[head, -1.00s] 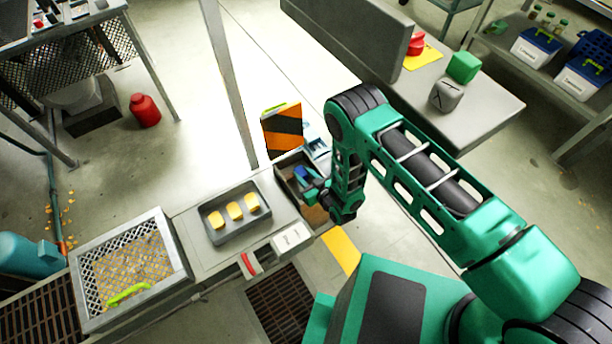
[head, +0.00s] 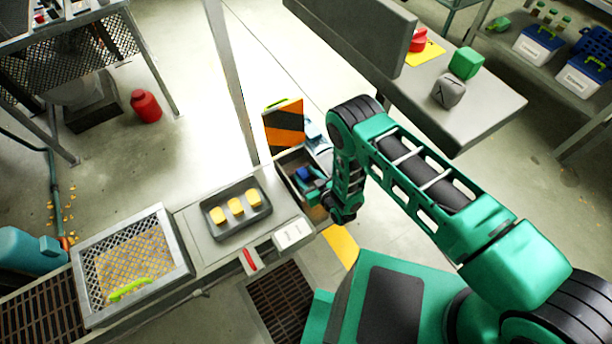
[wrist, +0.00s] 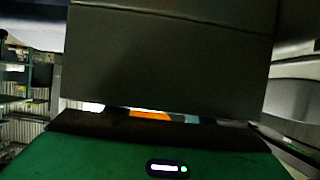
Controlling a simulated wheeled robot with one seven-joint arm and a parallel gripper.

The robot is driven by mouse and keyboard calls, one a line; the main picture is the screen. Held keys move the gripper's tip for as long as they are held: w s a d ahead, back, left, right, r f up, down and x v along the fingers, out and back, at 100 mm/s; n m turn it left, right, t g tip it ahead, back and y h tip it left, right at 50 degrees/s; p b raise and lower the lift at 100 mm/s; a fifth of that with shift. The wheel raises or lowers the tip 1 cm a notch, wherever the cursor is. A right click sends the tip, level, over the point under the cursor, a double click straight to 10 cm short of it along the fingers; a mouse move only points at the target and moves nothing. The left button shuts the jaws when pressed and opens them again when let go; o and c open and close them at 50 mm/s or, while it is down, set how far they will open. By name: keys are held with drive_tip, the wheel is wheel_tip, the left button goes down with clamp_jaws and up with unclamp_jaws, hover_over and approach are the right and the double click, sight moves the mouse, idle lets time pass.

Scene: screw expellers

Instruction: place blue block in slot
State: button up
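The blue block (head: 304,173) is small and partly hidden, inside a dark open-topped bin (head: 284,160) at the right end of the grey bench. My gripper (head: 313,184) reaches into the bin from the right, its tip close to the block. I cannot tell whether the fingers touch or hold it. The wrist view shows a large dark grey panel (wrist: 165,60) close ahead, with neither fingertips nor block visible. I cannot make out a clear slot for the block.
A grey tray (head: 212,228) with three yellow blocks sits on the bench, left of the bin. A mesh basket (head: 90,300) is further left. An orange-black striped panel (head: 284,128) stands behind the bin. A table with a green block (head: 466,62) is at upper right.

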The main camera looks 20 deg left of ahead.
drive_tip(key=shift+r, duration=0.1)
drive_tip(key=v, duration=1.2)
drive_tip(key=shift+w, duration=0.1)
